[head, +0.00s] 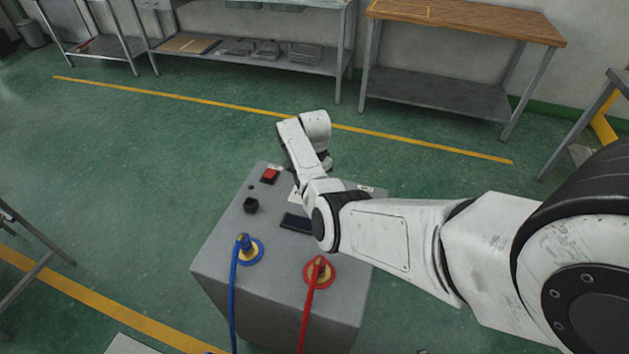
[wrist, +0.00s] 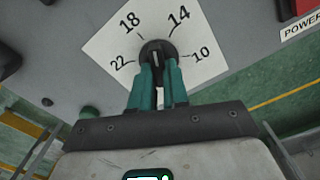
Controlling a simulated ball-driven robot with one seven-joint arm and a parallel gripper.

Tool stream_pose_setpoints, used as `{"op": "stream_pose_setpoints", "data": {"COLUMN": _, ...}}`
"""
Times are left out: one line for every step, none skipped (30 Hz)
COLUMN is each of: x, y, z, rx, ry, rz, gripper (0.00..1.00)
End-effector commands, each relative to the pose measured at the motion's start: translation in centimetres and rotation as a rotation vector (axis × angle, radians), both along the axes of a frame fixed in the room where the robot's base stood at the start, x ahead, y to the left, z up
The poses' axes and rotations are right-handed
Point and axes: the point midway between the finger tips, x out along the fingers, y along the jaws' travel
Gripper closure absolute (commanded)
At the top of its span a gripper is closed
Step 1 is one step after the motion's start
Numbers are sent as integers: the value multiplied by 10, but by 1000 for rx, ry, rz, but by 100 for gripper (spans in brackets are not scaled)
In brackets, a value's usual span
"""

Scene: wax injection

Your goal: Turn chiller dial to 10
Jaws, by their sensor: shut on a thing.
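The grey chiller (head: 220,245) stands below my arm in the head view. Its dial (wrist: 156,50) is a round black knob on a white plate (wrist: 108,42) marked 22, 18, 14 and 10 in the wrist view. My gripper (wrist: 158,72) has its two teal fingers closed on the dial from either side. The fingers and their shadow cover part of the knob, and I cannot clearly tell which number it points to. In the head view my arm hides the dial and my fingertips.
The chiller top also carries a red power switch (head: 270,175), a black knob (head: 251,205), a dark display (head: 296,223), a blue hose (head: 233,290) and a red hose (head: 308,310). Metal shelves (head: 250,55) and a wood-topped table (head: 470,20) line the wall. Green floor lies between.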

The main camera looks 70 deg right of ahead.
Motion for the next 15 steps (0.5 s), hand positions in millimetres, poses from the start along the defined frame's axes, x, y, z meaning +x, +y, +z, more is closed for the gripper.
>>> {"op": "stream_pose_setpoints", "data": {"x": 1, "y": 0, "z": 1, "rx": -3, "ry": -3, "rz": -44, "gripper": 100}}
{"op": "stream_pose_setpoints", "data": {"x": 1, "y": 0, "z": 1, "rx": -3, "ry": -3, "rz": -72, "gripper": 100}}
{"op": "stream_pose_setpoints", "data": {"x": 1, "y": 0, "z": 1, "rx": -3, "ry": -3, "rz": -110, "gripper": 100}}
{"op": "stream_pose_setpoints", "data": {"x": 1, "y": 0, "z": 1, "rx": -3, "ry": -3, "rz": -138, "gripper": 100}}
{"op": "stream_pose_setpoints", "data": {"x": 1, "y": 0, "z": 1, "rx": -3, "ry": -3, "rz": -166, "gripper": 100}}
{"op": "stream_pose_setpoints", "data": {"x": 0, "y": 0, "z": 1, "rx": -2, "ry": -3, "rz": -205, "gripper": 100}}
{"op": "stream_pose_setpoints", "data": {"x": 0, "y": 0, "z": 1, "rx": -2, "ry": -3, "rz": -234, "gripper": 100}}
{"op": "stream_pose_setpoints", "data": {"x": 0, "y": 0, "z": 1, "rx": -3, "ry": -3, "rz": -262, "gripper": 100}}
{"op": "stream_pose_setpoints", "data": {"x": 0, "y": 1, "z": 1, "rx": -3, "ry": -3, "rz": -299, "gripper": 100}}
{"op": "stream_pose_setpoints", "data": {"x": 0, "y": 1, "z": 1, "rx": -3, "ry": -3, "rz": -328, "gripper": 100}}
{"op": "stream_pose_setpoints", "data": {"x": 0, "y": 1, "z": 1, "rx": -2, "ry": -3, "rz": -357, "gripper": 100}}
{"op": "stream_pose_setpoints", "data": {"x": -1, "y": 1, "z": 1, "rx": -2, "ry": -3, "rz": -395, "gripper": 100}}
{"op": "stream_pose_setpoints", "data": {"x": -1, "y": 1, "z": 1, "rx": -2, "ry": -3, "rz": -424, "gripper": 100}}
{"op": "stream_pose_setpoints", "data": {"x": -1, "y": 1, "z": 1, "rx": -2, "ry": -3, "rz": -452, "gripper": 100}}
{"op": "stream_pose_setpoints", "data": {"x": -2, "y": 1, "z": 1, "rx": -2, "ry": -3, "rz": -491, "gripper": 100}}
